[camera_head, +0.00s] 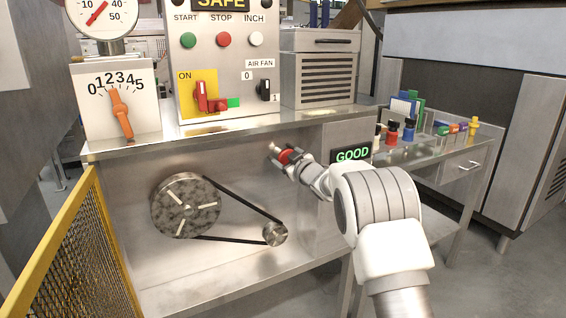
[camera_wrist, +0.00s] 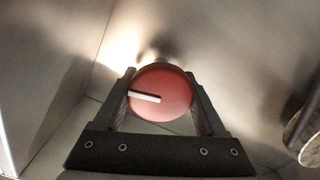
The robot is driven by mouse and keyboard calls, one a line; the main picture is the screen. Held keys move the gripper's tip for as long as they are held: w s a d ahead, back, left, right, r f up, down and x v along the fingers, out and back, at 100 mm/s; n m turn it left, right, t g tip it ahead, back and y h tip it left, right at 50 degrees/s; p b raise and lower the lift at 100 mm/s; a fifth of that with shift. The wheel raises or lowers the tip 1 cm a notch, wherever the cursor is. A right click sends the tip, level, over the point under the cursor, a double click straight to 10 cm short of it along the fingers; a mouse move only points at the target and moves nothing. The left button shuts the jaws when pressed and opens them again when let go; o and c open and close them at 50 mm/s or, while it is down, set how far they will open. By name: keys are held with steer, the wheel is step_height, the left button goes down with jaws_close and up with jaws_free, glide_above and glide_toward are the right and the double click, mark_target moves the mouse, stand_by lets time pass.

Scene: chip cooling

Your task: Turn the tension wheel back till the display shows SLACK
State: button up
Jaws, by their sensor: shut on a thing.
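The tension wheel (camera_head: 286,157) is a small red knob on the metal panel, right of the belt drive. In the wrist view the wheel (camera_wrist: 161,92) shows as a red disc with a white line pointing left from its middle. My gripper (camera_head: 283,158) is shut on the wheel, with one finger on each side of its rim. It also shows in the wrist view (camera_wrist: 160,97). The display (camera_head: 352,155) reads GOOD in green on black, to the right of the wheel.
A belt (camera_head: 243,207) runs from a large pulley (camera_head: 186,206) to a small pulley (camera_head: 275,233), below and left of my gripper. A yellow mesh guard (camera_head: 67,255) stands at the left. The control box (camera_head: 222,75) stands on the bench above, with its sign reading SAFE.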

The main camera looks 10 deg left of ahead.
steer(key=n+b, duration=0.2)
steer(key=n, duration=0.1)
steer(key=n+b, duration=0.1)
steer(key=shift+f+n, duration=0.25)
steer(key=shift+n, duration=0.15)
steer(key=n+b, duration=0.3)
steer(key=shift+s+n, duration=0.1)
steer(key=shift+n, duration=0.2)
steer(key=n+b, duration=0.2)
steer(key=n, duration=0.1)
steer(key=shift+a+f+n, duration=0.1)
steer(key=shift+n, duration=0.2)
steer(key=shift+n+b, duration=0.65)
steer(key=shift+n, duration=1.15)
steer(key=o, duration=1.3)
